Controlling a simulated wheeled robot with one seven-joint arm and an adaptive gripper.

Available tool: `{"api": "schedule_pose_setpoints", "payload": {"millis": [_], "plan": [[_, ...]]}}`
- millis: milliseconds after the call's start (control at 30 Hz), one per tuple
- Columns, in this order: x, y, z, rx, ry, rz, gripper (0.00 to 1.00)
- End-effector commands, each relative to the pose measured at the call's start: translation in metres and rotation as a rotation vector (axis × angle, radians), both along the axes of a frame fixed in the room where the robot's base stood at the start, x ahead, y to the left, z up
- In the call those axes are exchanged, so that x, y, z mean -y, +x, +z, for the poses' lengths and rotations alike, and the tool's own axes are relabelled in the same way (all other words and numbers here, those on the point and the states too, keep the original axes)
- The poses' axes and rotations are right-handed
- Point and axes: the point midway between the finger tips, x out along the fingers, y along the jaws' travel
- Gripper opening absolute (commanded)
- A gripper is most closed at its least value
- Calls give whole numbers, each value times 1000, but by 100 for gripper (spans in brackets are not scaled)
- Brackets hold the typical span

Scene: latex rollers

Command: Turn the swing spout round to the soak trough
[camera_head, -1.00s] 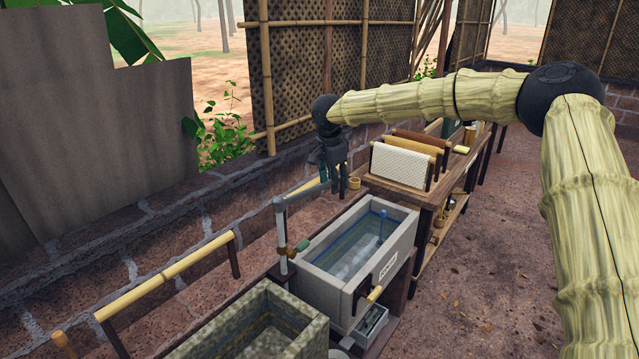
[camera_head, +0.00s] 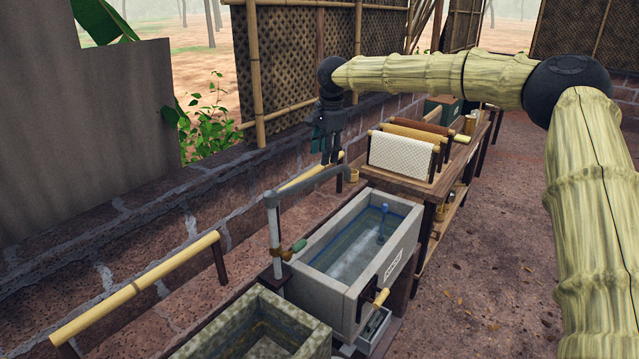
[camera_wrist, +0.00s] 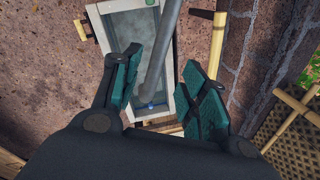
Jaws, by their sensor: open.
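The swing spout (camera_head: 312,183) is a grey pipe on an upright post with a brass-coloured fitting and a green handle. Its arm reaches right and back from the post, and its end shows just right of my fingertips. My gripper (camera_head: 327,158) is open, pointing down at the spout arm. In the wrist view the pipe (camera_wrist: 164,55) runs between the open fingers (camera_wrist: 168,92), over the water-filled trough; I cannot tell if they touch it. The pale grey trough (camera_head: 330,290) holds water and has a label too small to read. A mossy stone trough (camera_head: 318,343) stands in front, partly out of frame.
A wooden table (camera_head: 432,186) with a white roller cloth (camera_head: 400,157) and wooden rollers stands behind the grey trough. A yellow bamboo rail (camera_head: 140,288) runs left of the troughs, beside a low stone wall.

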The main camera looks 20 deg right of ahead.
Motion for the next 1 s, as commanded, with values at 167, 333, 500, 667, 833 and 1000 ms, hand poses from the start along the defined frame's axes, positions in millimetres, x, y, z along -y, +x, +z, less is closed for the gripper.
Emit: {"api": "schedule_pose_setpoints", "payload": {"millis": [167,333,500,667,833,1000], "plan": [[-4,3,-15,-2,-1,4,43],[-5,8,-41,-3,-3,4,43],[-5,13,-68,-3,-2,2,43],[-6,16,-88,-3,-2,1,43],[-5,18,-100,-1,-1,0,43],[-5,19,-103,0,-1,0,43]]}}
